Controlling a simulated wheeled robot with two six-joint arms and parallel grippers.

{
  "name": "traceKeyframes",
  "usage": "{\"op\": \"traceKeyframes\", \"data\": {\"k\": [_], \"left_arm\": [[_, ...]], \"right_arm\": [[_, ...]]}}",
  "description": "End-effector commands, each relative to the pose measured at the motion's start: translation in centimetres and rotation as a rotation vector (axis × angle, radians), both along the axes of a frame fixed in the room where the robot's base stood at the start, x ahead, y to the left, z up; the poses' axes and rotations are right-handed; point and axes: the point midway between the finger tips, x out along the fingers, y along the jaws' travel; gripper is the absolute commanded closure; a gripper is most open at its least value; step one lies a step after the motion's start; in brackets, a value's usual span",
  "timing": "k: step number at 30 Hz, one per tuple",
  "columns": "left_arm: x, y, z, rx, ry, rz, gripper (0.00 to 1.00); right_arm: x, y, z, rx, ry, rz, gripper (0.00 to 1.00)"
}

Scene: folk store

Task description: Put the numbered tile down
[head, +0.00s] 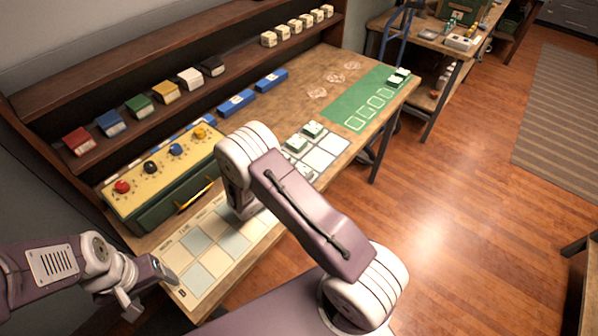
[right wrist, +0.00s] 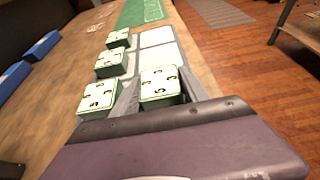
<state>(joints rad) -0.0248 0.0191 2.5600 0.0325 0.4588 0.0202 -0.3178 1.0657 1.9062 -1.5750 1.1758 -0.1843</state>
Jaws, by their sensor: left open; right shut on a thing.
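My right gripper (right wrist: 155,100) is shut on a white-topped, green-sided numbered tile (right wrist: 160,84). The tile is over or on the right column of a pale grid tray (right wrist: 157,37); whether it touches is unclear. Three similar tiles form the left column: a near one (right wrist: 97,97), a middle one (right wrist: 110,63) and a far one (right wrist: 118,38). In the head view, the tray (head: 330,143) is partly behind my right arm, which hides the right gripper. A tile (head: 303,171) shows beside that arm. My left gripper (head: 143,286) is open and empty at the lower left.
A yellow-topped box (head: 160,172) with coloured knobs stands at the left. A pale checkered board (head: 195,278) lies in front of it. Coloured blocks sit on the shelf (head: 123,130). A green mat (head: 372,98) lies beyond the tray. Two empty cells are beyond the held tile.

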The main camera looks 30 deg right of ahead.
Motion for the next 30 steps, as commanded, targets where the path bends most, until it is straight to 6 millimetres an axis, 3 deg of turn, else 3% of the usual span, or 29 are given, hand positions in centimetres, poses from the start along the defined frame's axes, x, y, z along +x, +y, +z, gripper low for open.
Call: {"op": "traceKeyframes", "data": {"k": [7, 8, 9, 10, 21, 30], "left_arm": [[0.0, 0.0, -0.4, 0.0, 0.0, 0.0, 0.26], [0.0, 0.0, -0.3, 0.0, 0.0, 0.0, 0.26], [0.0, 0.0, -0.3, 0.0, 0.0, 0.0, 0.26], [0.0, 0.0, -0.3, 0.0, 0.0, 0.0, 0.26], [0.0, 0.0, 0.3, 0.0, 0.0, 0.0, 0.26], [0.0, 0.0, -0.4, 0.0, 0.0, 0.0, 0.26]], "right_arm": [[0.0, 0.0, -0.4, 0.0, 0.0, 0.0, 0.95], [0.0, 0.0, -0.3, 0.0, 0.0, 0.0, 0.42], [0.0, 0.0, -0.2, 0.0, 0.0, 0.0, 0.31], [0.0, 0.0, -0.2, 0.0, 0.0, 0.0, 0.26], [0.0, 0.0, 0.4, 0.0, 0.0, 0.001, 0.26], [-2.0, 5.2, 2.3, 0.001, -0.002, 0.006, 0.26]]}}
